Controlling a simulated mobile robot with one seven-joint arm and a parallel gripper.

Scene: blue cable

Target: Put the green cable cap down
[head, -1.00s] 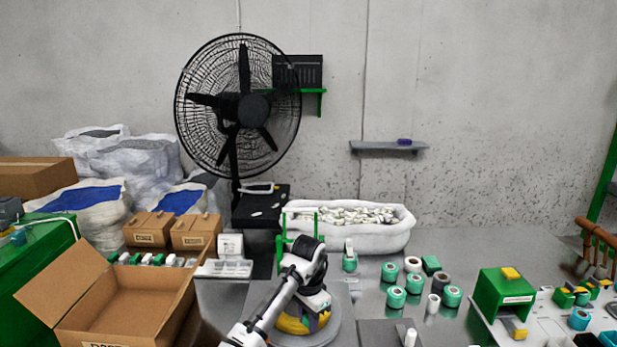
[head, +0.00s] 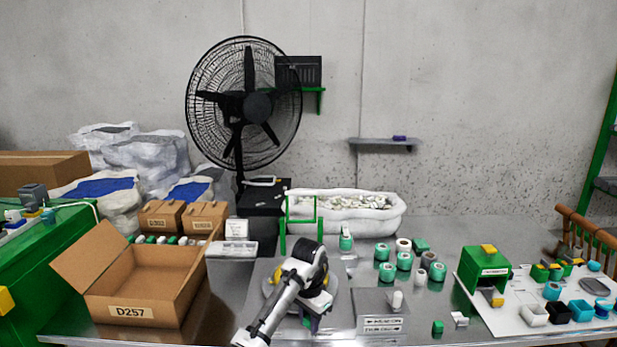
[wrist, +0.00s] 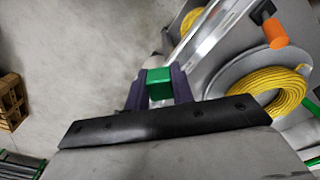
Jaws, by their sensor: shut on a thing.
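In the wrist view, my gripper (wrist: 158,90) has its purple fingers shut on a small green block-shaped cap (wrist: 159,82). Grey floor shows beyond the cap, past a metal table edge. In the head view, my gripper (head: 311,322) hangs low near the front of the table, just in front of a round grey reel, and my arm partly hides it. The held cap cannot be made out clearly there. Yellow cable on a reel (wrist: 268,90) lies to the right of my gripper in the wrist view.
An open cardboard box (head: 150,280) stands to the left. A grey plate (head: 375,312) with a white peg lies right of my gripper, with a small green block (head: 437,327) beyond it. Green and white rolls (head: 404,261) stand behind. A green dispenser (head: 485,270) is at the right.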

